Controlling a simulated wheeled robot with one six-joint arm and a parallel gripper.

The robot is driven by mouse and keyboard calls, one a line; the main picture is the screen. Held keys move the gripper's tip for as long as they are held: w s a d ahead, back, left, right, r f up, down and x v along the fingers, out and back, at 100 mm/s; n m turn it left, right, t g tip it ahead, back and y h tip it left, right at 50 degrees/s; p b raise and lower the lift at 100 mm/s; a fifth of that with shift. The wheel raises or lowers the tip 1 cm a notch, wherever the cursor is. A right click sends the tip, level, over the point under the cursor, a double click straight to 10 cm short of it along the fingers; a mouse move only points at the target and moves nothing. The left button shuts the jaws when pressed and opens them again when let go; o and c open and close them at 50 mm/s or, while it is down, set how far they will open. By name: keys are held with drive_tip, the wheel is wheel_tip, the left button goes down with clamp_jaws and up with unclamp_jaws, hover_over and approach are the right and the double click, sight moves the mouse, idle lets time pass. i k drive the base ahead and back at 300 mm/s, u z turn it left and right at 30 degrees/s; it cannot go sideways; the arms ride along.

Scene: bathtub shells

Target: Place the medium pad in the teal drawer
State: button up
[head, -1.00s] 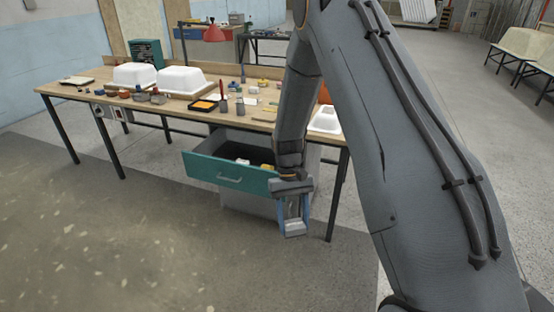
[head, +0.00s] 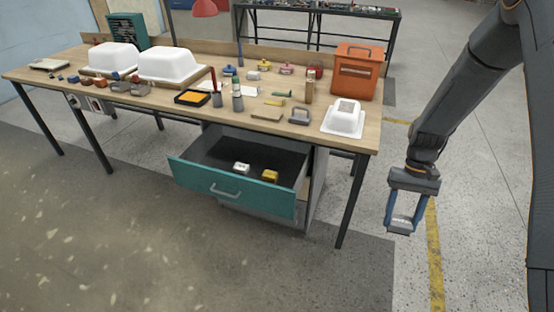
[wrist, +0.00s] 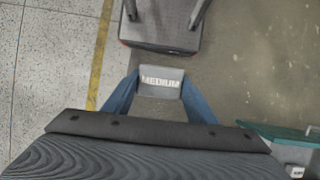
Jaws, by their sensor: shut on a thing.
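My gripper (head: 404,213) hangs to the right of the workbench in the head view, over the floor. It is shut on the medium pad (wrist: 161,82), a grey block with "MEDIUM" in white letters, seen between the blue fingers in the wrist view. The pad is small and partly hidden in the head view. The teal drawer (head: 225,190) is pulled open under the bench, left of my gripper and apart from it. Inside it are a white block (head: 241,168) and a yellow block (head: 270,176). The drawer's teal edge also shows at lower right in the wrist view (wrist: 285,132).
The workbench (head: 330,150) holds white tub shells (head: 172,65), an orange box (head: 357,72), a small white shell (head: 343,118) and several small tools and blocks. A black bench leg (head: 352,205) stands between drawer and gripper. Floor in front is clear.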

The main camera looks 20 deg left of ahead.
sight(247, 161)
drive_tip(key=i, duration=0.55)
drive_tip(key=u, duration=0.6)
drive_tip(key=i, duration=0.55)
drive_tip(key=u, duration=0.55)
